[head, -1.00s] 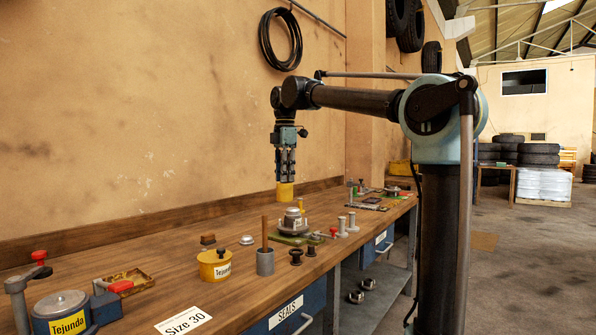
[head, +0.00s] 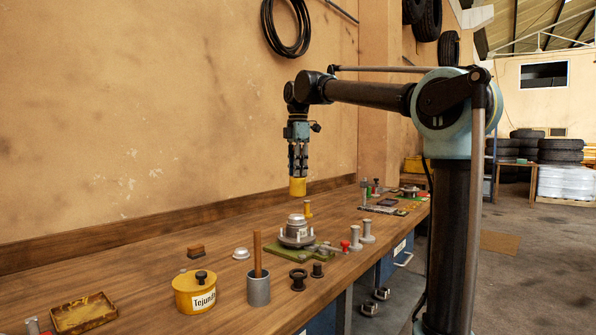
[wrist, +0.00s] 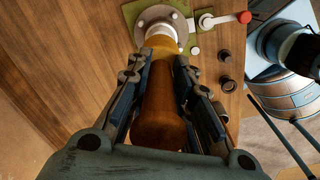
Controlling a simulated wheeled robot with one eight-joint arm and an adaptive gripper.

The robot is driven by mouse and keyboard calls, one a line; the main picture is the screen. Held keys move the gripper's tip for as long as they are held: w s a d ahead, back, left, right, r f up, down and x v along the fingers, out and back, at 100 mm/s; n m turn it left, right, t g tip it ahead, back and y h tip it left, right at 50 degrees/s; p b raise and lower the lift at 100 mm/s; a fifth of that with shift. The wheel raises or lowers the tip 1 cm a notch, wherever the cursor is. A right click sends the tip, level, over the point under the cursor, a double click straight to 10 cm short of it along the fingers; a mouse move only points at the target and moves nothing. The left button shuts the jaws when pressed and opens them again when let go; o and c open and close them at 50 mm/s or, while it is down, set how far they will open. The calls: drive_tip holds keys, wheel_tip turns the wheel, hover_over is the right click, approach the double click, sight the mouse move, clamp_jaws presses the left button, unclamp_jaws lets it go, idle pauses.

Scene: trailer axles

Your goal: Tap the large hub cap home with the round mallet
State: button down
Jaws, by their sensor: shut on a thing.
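My gripper (head: 298,168) is shut on the round mallet and holds it upright with the head down. The mallet's yellow head (head: 298,187) hangs above the hub with a clear gap. In the wrist view its brown wooden handle (wrist: 160,105) lies between the fingers, with the yellow head (wrist: 168,38) beyond. The hub (head: 296,239) stands on a green plate (head: 318,249). A grey metal cap (head: 297,220), seemingly the large hub cap, sits on top of it. I cannot tell how far it is seated; the mallet partly covers it in the wrist view.
A smaller silver cap (head: 241,254) lies left of the hub. A yellow tin (head: 195,292), a grey cup with a wooden stick (head: 258,289), dark spools (head: 298,279) and a red-knobbed lever (head: 345,246) are nearby.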

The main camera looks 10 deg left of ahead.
sight(297, 190)
drive_tip(key=shift+s+a, duration=0.1)
drive_tip(key=shift+a, duration=0.05)
drive_tip(key=shift+f, duration=2)
drive_tip(key=shift+s, duration=0.1)
drive_tip(key=shift+f, duration=1.8)
drive_tip(key=shift+r, duration=1.5)
drive_tip(key=shift+f, duration=0.1)
drive_tip(key=shift+f, duration=1.4)
